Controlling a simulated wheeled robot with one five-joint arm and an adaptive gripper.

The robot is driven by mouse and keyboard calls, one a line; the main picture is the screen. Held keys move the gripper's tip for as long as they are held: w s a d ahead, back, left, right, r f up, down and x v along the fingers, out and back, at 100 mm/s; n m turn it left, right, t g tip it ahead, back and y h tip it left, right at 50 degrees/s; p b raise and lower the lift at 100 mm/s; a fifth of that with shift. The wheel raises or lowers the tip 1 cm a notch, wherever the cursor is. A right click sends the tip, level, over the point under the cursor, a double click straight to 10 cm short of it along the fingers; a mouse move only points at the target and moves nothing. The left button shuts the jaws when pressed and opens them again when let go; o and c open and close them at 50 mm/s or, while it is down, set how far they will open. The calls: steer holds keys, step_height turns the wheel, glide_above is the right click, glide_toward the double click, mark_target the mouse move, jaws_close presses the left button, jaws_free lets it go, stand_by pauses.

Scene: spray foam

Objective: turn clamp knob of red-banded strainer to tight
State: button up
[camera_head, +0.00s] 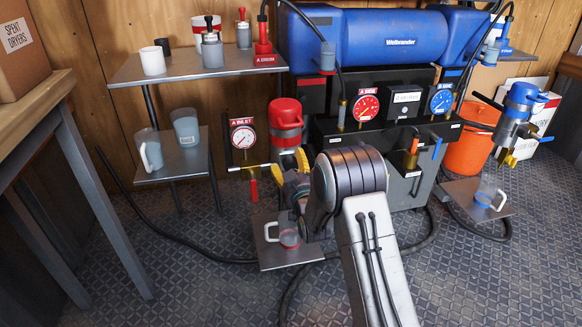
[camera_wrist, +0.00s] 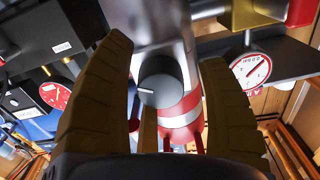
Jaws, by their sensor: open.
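The red-banded strainer (camera_wrist: 182,112) shows in the wrist view as a silvery body with a red band. Its dark round clamp knob (camera_wrist: 160,81) faces the wrist camera, and the white mark on it points left. My gripper (camera_wrist: 164,55) is open, with one yellow finger on each side of the knob; I cannot tell whether either touches it. In the head view my gripper (camera_head: 289,166) is at the lower end of the red-topped unit (camera_head: 286,120), left of the machine. The knob is hidden there by my arm.
A white-faced gauge (camera_head: 243,137) is left of the red-topped unit, and a red gauge (camera_head: 366,107) is on the machine. A small tray (camera_head: 275,258) with a clear cup (camera_head: 289,234) is below my gripper. A blue-banded unit (camera_head: 520,105) stands at right.

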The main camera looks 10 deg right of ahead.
steer(key=c, duration=1.2)
